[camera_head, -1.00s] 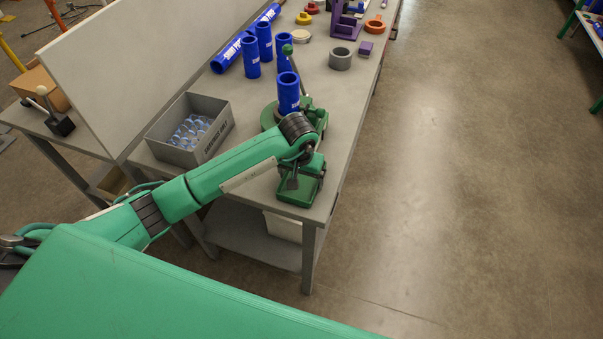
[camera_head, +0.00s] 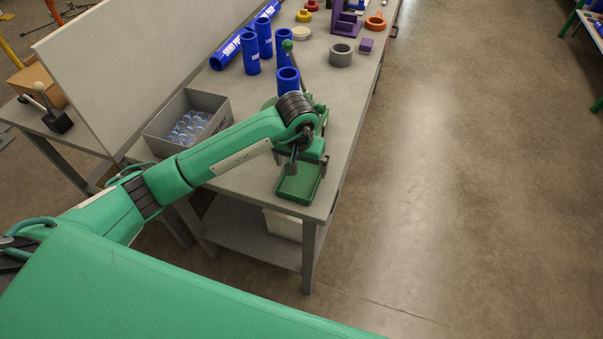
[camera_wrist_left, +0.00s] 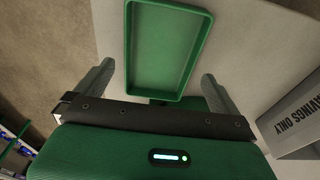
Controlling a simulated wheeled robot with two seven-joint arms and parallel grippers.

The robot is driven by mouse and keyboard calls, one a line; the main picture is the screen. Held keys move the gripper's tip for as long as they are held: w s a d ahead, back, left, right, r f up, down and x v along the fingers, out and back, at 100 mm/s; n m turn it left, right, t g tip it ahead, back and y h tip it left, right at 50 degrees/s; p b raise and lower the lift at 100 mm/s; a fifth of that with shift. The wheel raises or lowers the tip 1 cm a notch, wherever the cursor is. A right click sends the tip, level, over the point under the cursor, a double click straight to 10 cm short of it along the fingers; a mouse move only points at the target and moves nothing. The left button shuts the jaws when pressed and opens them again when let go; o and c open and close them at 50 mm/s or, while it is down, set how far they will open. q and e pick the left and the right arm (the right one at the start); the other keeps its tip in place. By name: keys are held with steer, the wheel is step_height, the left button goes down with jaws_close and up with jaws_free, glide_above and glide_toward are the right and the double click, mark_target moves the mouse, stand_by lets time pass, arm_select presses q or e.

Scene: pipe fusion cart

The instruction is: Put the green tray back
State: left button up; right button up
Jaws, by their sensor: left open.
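The green tray (camera_head: 299,187) lies at the near right corner of the grey workbench, in front of the green fusion machine (camera_head: 318,112). It is shallow, rimmed and empty in what shows. In the left wrist view the tray (camera_wrist_left: 165,45) is ahead of the gripper, between the lines of the two fingers. My left gripper (camera_wrist_left: 157,70) is open, with its fingers apart and nothing seen between them. In the head view the left gripper (camera_head: 288,162) points down near the tray's far end. My wrist hides part of the machine. My right gripper is out of view.
A grey bin (camera_head: 222,107) with clear cup-like pieces stands left of my forearm; its side reads "...avings only" in the wrist view. A blue pipe (camera_head: 288,78) stands just behind my wrist. More blue pipes, a grey ring (camera_head: 341,55) and purple parts lie farther back.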

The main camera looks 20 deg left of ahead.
mark_target(300, 183)
arm_select(q)
step_height(300, 183, up, 8)
steer(key=s+b, duration=0.1)
steer(key=b, duration=0.1)
steer(key=shift+f, duration=0.2)
stand_by(0.3)
